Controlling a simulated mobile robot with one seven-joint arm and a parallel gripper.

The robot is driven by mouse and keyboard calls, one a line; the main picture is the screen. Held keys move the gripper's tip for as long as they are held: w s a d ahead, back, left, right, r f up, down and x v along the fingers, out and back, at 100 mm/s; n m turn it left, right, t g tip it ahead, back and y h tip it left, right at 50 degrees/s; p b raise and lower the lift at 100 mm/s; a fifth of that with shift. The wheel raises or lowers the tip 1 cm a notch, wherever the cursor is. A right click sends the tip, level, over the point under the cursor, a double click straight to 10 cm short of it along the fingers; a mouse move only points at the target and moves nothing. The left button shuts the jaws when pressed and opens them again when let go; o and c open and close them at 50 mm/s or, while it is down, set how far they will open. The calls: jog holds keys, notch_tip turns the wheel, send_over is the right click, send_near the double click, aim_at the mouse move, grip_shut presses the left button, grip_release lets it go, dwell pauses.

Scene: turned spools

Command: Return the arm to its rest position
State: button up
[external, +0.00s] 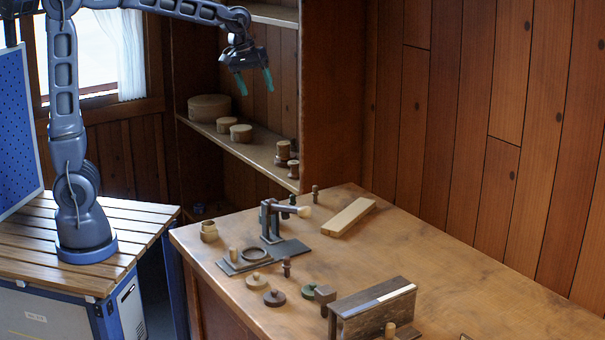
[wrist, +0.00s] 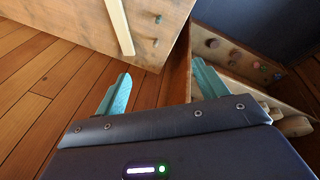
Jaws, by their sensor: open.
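My gripper (external: 254,82) hangs from my raised, outstretched arm in front of the wall shelf, well above the workbench (external: 450,270). Its two teal fingers are apart with nothing between them. In the wrist view my gripper (wrist: 160,90) is also open and empty, with wood panelling and the bench side beyond the fingers. My arm's base stands on a slatted cart at the left in the external view.
The wall shelf (external: 245,144) holds round boxes (external: 209,107) and small spools close to my gripper. The bench carries a dark stand (external: 270,220), a pale board (external: 348,217), several discs and a wooden block (external: 372,308). Open air lies between my gripper and the bench.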

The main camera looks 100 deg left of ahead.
jog(key=s+d+m+t, duration=0.1)
jog(key=s+d+m, duration=0.3)
jog(key=d, duration=0.6)
jog(key=s+d+m, duration=0.3)
jog(key=s+d, duration=0.1)
jog(key=d, duration=0.5)
jog(key=s+d+f+m, duration=0.3)
jog(key=s+d+m, duration=0.1)
jog(key=s+d, duration=0.2)
jog(key=s+d+f+m+h, duration=0.1)
jog(key=s+d+f+m, duration=0.1)
jog(key=s+d+m, duration=0.2)
jog(key=s+d, duration=0.2)
jog(key=s, duration=0.2)
jog(key=shift+d+f+m+t, duration=0.35)
jog(key=shift+f+m+t, duration=0.05)
